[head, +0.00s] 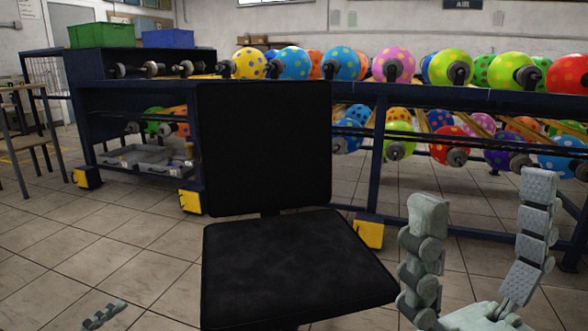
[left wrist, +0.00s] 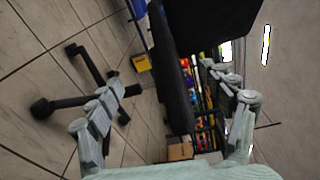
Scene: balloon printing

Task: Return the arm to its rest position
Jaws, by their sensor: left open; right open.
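My right gripper (head: 478,245) is at the lower right of the head view. Its two grey segmented fingers stand apart with nothing between them. My left gripper shows only as one fingertip at the lower left of the head view. In the left wrist view my left gripper (left wrist: 172,98) has its fingers spread wide and holds nothing. A black chair (head: 290,265) stands in front of me, between the two grippers in the head view. In the left wrist view the chair's wheeled base (left wrist: 85,85) lies behind the left gripper's fingers.
A dark blue rack (head: 450,101) with several colourful dotted balloons runs behind the chair. A green crate (head: 101,35) and a blue crate (head: 168,39) sit on its left end. Tiled floor (head: 110,250) is clear left of the chair.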

